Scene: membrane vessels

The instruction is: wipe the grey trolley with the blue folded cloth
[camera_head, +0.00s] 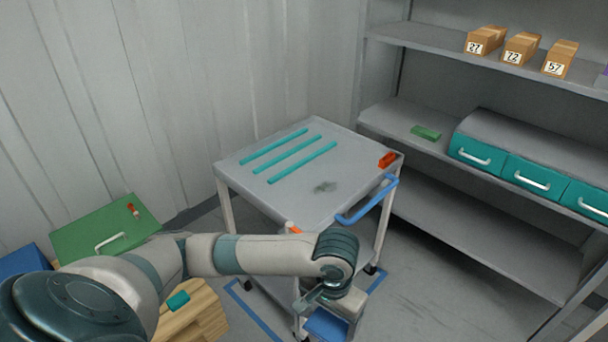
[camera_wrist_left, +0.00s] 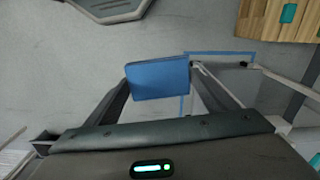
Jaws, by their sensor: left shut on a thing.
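The grey trolley (camera_head: 290,150) stands upright in the middle of the head view. The cloth is apart from the trolley top. My right gripper is not in view.
A red-orange block (camera_head: 387,160) sits at the top's right corner. Shelves with numbered boxes (camera_head: 521,48), teal drawers (camera_head: 533,180) and a green block (camera_head: 426,132) stand at right. A green case (camera_head: 104,230) and a wooden crate (camera_head: 195,318) are at left. Blue tape (camera_head: 252,314) marks the floor.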

